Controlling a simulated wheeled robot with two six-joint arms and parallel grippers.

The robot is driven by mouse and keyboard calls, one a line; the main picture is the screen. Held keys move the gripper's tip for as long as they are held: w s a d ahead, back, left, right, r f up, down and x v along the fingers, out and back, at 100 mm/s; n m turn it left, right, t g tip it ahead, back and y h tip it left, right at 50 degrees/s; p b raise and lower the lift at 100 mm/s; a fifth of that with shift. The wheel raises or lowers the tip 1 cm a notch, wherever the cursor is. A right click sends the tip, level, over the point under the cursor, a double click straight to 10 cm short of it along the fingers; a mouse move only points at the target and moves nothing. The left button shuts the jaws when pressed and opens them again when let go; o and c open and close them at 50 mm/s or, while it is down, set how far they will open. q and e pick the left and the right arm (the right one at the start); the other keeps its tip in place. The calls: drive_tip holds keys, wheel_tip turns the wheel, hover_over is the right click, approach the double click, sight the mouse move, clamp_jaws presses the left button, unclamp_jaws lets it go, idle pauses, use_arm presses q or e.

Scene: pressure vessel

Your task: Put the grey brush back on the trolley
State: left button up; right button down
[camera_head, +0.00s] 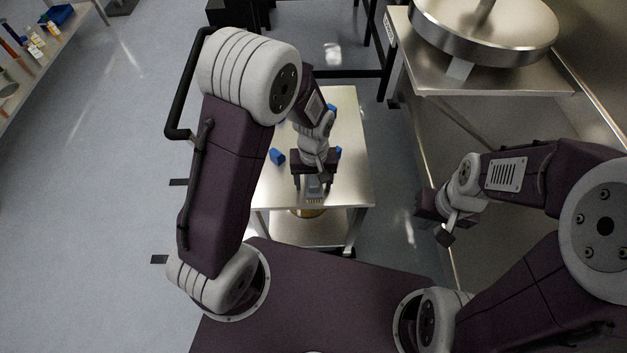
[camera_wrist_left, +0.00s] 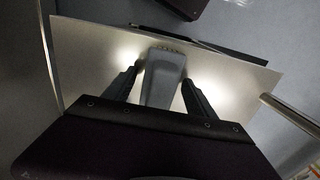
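The grey brush (camera_head: 314,188) is at the near edge of the trolley's metal top (camera_head: 350,180), between the fingers of my left gripper (camera_head: 312,187). In the left wrist view the brush (camera_wrist_left: 163,80) lies over the trolley top (camera_wrist_left: 90,60), with its bristle end pointing away from the palm. The left fingers (camera_wrist_left: 160,85) stand apart on both sides of it, with a visible gap at least on the left side. The brush looks to be on the top, but its underside is hidden. My right gripper (camera_head: 440,222) is off to the right, away from the trolley; its opening is unclear.
Small blue objects (camera_head: 277,157) stand on the trolley top, partly hidden by my left arm. A round gold-coloured item (camera_head: 307,213) is on the lower shelf. A steel bench with a round metal lid (camera_head: 485,35) stands at the right. Open floor (camera_head: 90,200) lies left.

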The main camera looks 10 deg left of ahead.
sight(313, 176)
use_arm(q)
wheel_tip(313, 176, up, 12)
drive_tip(key=p, duration=0.4)
drive_tip(key=shift+r, duration=0.15)
drive_tip(key=s+a+m+t, duration=0.1)
drive_tip(key=s+a+m, duration=0.2)
drive_tip(key=s+a, duration=0.4)
drive_tip(key=shift+s+f, duration=0.35)
drive_tip(key=shift+s, duration=0.25)
wheel_tip(313, 176, up, 15)
drive_tip(key=p, duration=1.5)
drive_tip(key=shift+r+p, duration=0.2)
drive_tip(key=shift+p, duration=0.1)
drive_tip(key=shift+a, duration=0.1)
